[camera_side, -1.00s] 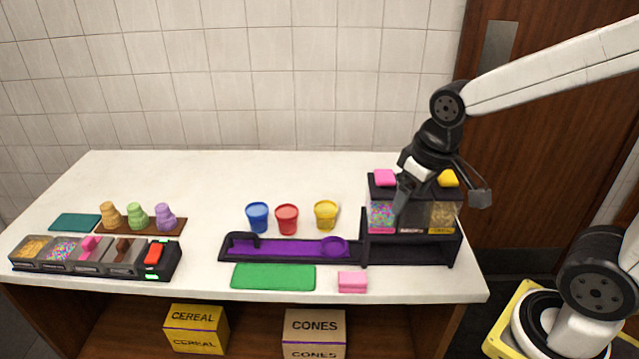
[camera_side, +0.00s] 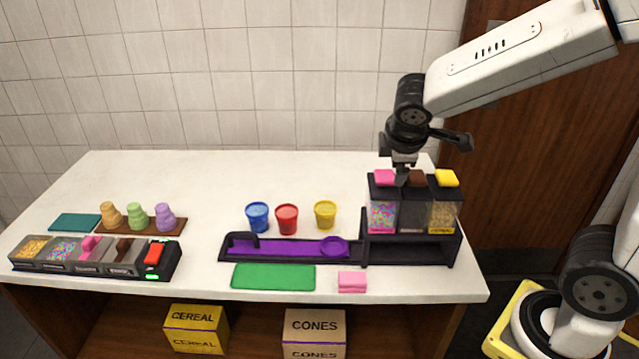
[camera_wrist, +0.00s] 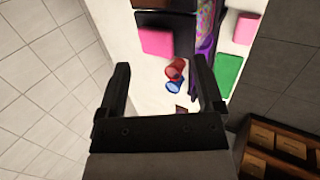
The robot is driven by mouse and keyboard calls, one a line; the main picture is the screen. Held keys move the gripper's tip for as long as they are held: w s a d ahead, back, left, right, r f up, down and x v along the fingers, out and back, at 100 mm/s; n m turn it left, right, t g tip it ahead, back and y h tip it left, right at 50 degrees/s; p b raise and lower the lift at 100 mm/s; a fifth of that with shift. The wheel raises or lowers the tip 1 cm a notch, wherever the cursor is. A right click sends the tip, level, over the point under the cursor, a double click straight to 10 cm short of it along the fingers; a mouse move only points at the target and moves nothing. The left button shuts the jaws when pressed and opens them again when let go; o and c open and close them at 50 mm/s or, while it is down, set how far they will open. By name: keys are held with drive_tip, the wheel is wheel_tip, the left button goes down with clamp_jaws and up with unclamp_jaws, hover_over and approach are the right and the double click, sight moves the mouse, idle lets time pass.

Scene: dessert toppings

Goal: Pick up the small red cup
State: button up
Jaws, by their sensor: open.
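The small red cup (camera_side: 287,219) stands upright on the white counter in the side view, between a blue cup (camera_side: 257,217) on its left and a yellow cup (camera_side: 325,214) on its right. My gripper (camera_side: 402,178) is above and behind the topping dispenser, up and to the right of the red cup and well apart from it. In the wrist view my gripper (camera_wrist: 160,90) is open and empty. The red cup (camera_wrist: 175,69) and the blue cup (camera_wrist: 175,86) show small and far off between its fingers. The yellow cup is not clear there.
The dispenser (camera_side: 410,250) with lidded bins stands at the counter's right. A purple-lined tray (camera_side: 290,250), green mat (camera_side: 273,277) and pink sponge (camera_side: 352,282) lie in front of the cups. The counter (camera_side: 240,175) behind the cups is clear.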

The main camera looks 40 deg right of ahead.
drive_tip(key=w+n, duration=0.2)
drive_tip(key=w+n+t+h, duration=0.1)
drive_tip(key=n, duration=0.1)
drive_tip(key=w+n+t, duration=0.1)
drive_tip(key=w+n, duration=0.1)
drive_tip(key=shift+w+d+r+h, duration=0.15)
drive_tip(key=shift+w+r+h, duration=0.15)
drive_tip(key=shift+w+h, duration=0.1)
drive_tip(key=w+a+n+t, duration=0.2)
drive_tip(key=w+n, duration=0.2)
drive_tip(key=n, duration=0.1)
drive_tip(key=n+t+y, duration=0.2)
drive_tip(key=n+t, duration=0.3)
drive_tip(key=n, duration=0.7)
hover_over(291, 222)
drive_tip(key=s+a, duration=0.1)
drive_tip(key=s, duration=0.3)
drive_tip(key=shift+n+y, duration=0.3)
drive_tip(key=shift+n, duration=0.1)
drive_tip(key=f, duration=2.2)
drive_tip(key=shift+s+a+f, duration=0.15)
drive_tip(key=shift+a+f, duration=0.15)
drive_tip(key=shift+f, duration=0.1)
drive_tip(key=shift+x, duration=1.35)
drive_tip(key=shift+d, duration=0.1)
drive_tip(key=shift+x, duration=2.55)
